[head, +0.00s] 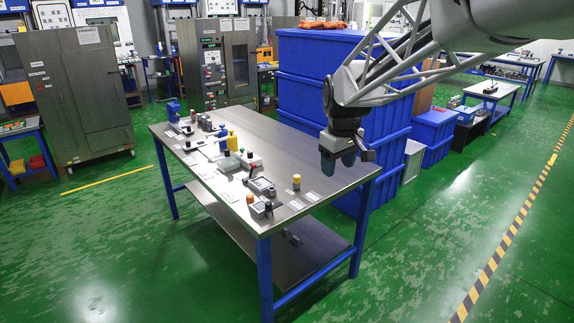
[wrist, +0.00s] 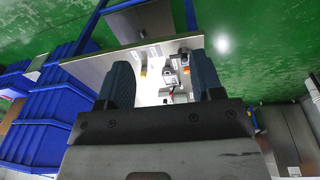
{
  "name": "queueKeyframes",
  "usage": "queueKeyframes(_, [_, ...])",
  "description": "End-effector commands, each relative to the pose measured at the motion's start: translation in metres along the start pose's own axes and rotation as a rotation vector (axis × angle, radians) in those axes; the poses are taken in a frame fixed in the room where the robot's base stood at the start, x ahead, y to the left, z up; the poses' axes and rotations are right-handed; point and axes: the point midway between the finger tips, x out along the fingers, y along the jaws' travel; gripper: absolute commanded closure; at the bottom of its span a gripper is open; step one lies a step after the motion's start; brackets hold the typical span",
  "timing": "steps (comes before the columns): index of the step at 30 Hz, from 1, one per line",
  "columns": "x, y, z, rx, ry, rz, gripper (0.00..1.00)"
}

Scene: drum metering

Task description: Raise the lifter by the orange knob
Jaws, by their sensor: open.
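A small orange knob (head: 250,199) sits at the near front corner of the steel-topped table (head: 290,150), beside a small grey fixture with a black handle (head: 270,207). I cannot make out the lifter's shape at this size. A yellow-orange capped cylinder (head: 296,180) stands a little to the right. My gripper (head: 338,160) hangs above the table's right side, pointing down, apart from these parts. In the wrist view its two dark fingers (wrist: 159,62) are spread with nothing held between them; table parts show beyond the gap.
Tall blue crates (head: 315,90) stand behind the table. The tabletop's right side is mostly clear.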

Motion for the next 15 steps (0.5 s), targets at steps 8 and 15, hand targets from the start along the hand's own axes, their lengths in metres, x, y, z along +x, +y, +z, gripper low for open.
queueKeyframes(8, [0.028,0.008,-0.069,-0.129,-0.015,-0.016,0.4])
queueKeyframes(15, [0.056,0.01,-0.125,-0.241,-0.027,-0.029,0.4])
